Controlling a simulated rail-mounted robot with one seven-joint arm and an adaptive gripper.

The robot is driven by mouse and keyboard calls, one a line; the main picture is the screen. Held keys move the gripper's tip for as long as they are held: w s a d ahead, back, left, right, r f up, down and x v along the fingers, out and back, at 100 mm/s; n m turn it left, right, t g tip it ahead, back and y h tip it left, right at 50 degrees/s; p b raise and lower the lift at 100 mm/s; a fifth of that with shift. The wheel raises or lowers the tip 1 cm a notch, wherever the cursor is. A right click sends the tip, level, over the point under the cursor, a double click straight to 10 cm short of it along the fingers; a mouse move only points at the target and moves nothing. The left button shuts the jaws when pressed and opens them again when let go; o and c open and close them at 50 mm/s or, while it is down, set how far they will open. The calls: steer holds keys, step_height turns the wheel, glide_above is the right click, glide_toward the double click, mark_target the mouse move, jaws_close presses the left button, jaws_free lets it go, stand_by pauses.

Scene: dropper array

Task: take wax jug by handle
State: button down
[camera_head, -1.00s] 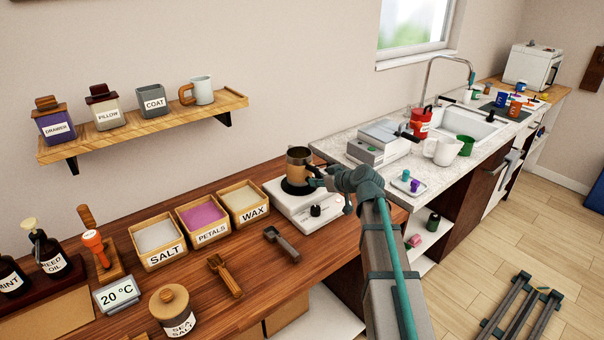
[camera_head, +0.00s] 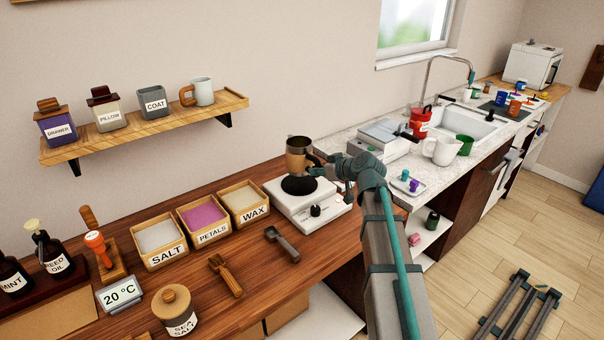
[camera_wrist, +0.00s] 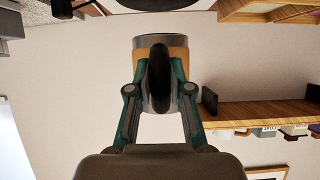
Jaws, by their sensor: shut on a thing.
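The wax jug (camera_head: 297,156) is a metal cup with a tan band and a dark handle. In the head view it is upright and held a little above the dark round plate of the white hot plate (camera_head: 291,196). My gripper (camera_head: 318,165) is at the jug's right side, shut on its handle. In the wrist view the dark handle (camera_wrist: 158,75) stands between the two teal-and-grey fingers of my gripper (camera_wrist: 159,95), with the jug's body (camera_wrist: 178,42) behind it.
Open boxes of salt (camera_head: 160,243), petals (camera_head: 205,219) and wax (camera_head: 244,202) stand left of the hot plate. Two scoops lie in front. A scale (camera_head: 384,141), white pitcher (camera_head: 442,150) and small tray (camera_head: 408,183) are on the right counter. A shelf (camera_head: 150,124) hangs upper left.

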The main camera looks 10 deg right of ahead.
steer(key=shift+r+p, duration=0.35)
steer(key=shift+r, duration=0.85)
